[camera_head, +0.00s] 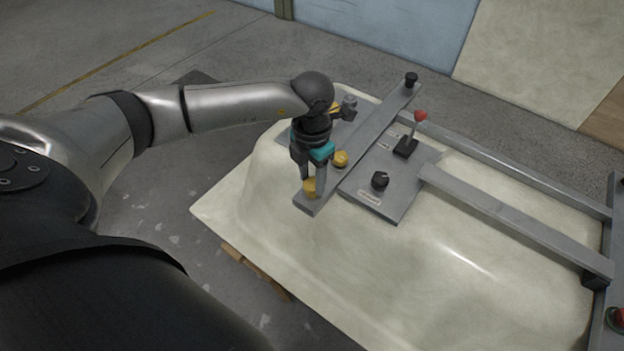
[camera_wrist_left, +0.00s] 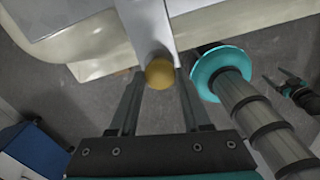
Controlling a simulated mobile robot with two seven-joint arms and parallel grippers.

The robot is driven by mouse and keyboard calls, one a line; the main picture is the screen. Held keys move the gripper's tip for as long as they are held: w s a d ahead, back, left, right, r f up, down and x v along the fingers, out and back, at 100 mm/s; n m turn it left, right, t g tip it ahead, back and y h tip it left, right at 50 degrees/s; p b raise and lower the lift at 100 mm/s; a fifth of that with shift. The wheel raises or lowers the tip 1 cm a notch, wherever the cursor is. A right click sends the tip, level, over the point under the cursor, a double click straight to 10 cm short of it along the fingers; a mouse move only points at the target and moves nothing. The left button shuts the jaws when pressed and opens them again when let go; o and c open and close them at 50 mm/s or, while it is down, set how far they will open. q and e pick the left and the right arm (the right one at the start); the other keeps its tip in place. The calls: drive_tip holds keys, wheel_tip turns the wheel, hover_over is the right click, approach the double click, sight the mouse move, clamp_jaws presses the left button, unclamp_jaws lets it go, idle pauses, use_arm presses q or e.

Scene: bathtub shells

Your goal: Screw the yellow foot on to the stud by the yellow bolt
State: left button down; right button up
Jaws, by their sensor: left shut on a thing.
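The yellow foot (camera_head: 309,187) is at the near end of a grey bar (camera_head: 360,147) lying across the upturned tub shell. My left gripper (camera_head: 311,190) points down over that end and is shut on the foot. In the left wrist view the round yellow foot (camera_wrist_left: 159,73) sits between the two fingertips (camera_wrist_left: 158,78), against the end of the bar. A second yellow piece, likely the yellow bolt (camera_head: 340,158), is on the bar just beyond the gripper. The stud under the foot is hidden. In the left wrist view a small dark two-pronged shape at right may be my right gripper (camera_wrist_left: 283,82).
A grey plate (camera_head: 402,190) with a black knob (camera_head: 380,180) and a red-tipped lever (camera_head: 420,116) lies beside the bar. Two long grey rails (camera_head: 510,219) run right. A grey cylinder (camera_head: 349,103) stands behind my wrist. The pale tub shell (camera_head: 420,280) is bare in front.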

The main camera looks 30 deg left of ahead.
use_arm(q)
drive_tip(key=shift+m, duration=0.9)
drive_tip(key=shift+c, duration=1.4)
unclamp_jaws()
drive_tip(key=shift+c, duration=0.8)
drive_tip(key=n+p, duration=0.2)
drive_tip(key=n, duration=0.4)
drive_tip(key=shift+r, duration=0.1)
drive_tip(key=n+p, duration=0.3)
drive_tip(key=n, duration=0.3)
drive_tip(key=shift+n, duration=0.7)
